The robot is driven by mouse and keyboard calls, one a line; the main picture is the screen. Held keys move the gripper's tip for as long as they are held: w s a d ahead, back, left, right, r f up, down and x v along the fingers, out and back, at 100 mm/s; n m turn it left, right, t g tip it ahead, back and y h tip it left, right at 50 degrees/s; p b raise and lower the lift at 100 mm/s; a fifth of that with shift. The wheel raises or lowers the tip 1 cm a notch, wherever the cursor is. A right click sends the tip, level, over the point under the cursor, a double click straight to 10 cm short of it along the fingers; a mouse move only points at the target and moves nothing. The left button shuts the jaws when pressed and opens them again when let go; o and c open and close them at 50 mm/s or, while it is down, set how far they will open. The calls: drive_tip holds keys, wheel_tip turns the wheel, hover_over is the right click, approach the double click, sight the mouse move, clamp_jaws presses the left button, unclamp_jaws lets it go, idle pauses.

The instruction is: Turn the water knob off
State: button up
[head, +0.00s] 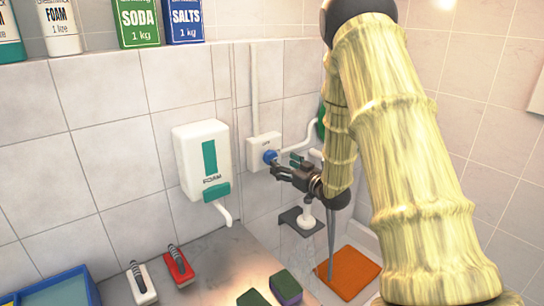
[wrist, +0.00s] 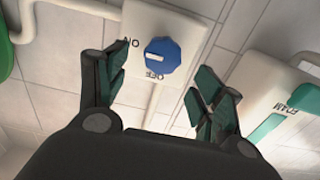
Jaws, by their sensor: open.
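The water knob (wrist: 166,53) is blue and round, on the face of a white wall box (wrist: 188,22). Its white mark lies toward the left in the wrist view, closer to the ON label than to OFF. In the head view the knob (head: 270,157) sits on the box (head: 257,143), with my gripper just to its lower right. My gripper (wrist: 160,72) is open and empty. Its two dark fingers stand on either side of the knob in the wrist view, with visible gaps; I cannot tell how far in front of it they are.
A white foam dispenser (head: 200,150) hangs left of the knob box and shows right in the wrist view (wrist: 285,105). Pipes run beside the box. Below are a red brush (head: 178,265), a white brush (head: 140,284), sponges (head: 285,287) and an orange cloth (head: 350,272).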

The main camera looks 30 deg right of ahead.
sight(273, 158)
drive_tip(key=w, duration=0.1)
drive_tip(key=w+p, duration=0.1)
drive_tip(key=w, duration=0.2)
drive_tip(key=shift+w+a+r+p, duration=0.25)
drive_tip(key=shift+w+a+p, duration=0.05)
drive_tip(key=shift+w+p, duration=0.1)
drive_tip(key=shift+w+f, duration=0.15)
drive_tip(key=shift+w, duration=0.55)
drive_tip(key=c, duration=1)
